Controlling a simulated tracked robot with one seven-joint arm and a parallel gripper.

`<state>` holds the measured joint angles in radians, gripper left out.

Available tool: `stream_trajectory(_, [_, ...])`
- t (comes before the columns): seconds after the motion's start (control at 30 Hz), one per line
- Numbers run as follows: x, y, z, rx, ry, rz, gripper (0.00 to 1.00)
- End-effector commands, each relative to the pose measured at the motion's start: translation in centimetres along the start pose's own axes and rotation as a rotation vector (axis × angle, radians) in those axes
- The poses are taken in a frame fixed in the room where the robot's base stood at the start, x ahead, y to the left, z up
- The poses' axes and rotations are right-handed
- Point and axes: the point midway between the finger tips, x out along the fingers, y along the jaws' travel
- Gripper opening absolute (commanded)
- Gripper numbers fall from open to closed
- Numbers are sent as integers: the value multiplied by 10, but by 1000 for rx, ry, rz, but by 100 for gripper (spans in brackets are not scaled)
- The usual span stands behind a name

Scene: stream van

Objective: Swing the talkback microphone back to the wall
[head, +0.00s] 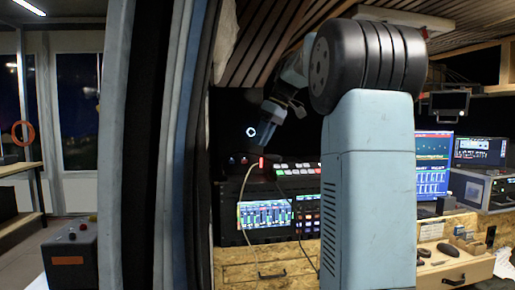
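No thing in the head view is clearly the talkback microphone. A small upright red-lit piece (262,163) stands in front of the control desk, at the top of a thin pale curved line (239,208); it may be the microphone, but I cannot tell. The far end of my arm, with my gripper (262,138), reaches down behind my large black joint, above the red-lit piece. The fingers are too small and dark to tell open from shut. No contact between gripper and red-lit piece can be made out. My arm covers the middle right of the view.
A control desk has lit button rows (298,169) and a mixer screen (265,215). A wooden drawer (455,270) and monitors (433,150) are at right. A dark upright door edge (150,150) blocks the left. A grey box (70,250) stands outside.

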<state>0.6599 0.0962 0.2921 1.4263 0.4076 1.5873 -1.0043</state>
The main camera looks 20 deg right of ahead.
Motion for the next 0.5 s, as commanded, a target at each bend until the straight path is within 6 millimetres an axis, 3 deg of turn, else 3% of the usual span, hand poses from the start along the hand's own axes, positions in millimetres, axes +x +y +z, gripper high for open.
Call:
stream_trajectory(0.2, [26, 0, 0, 0, 0, 0, 34])
stream_trajectory(0.5, [35, 0, 0, 0, 0, 1, 34])
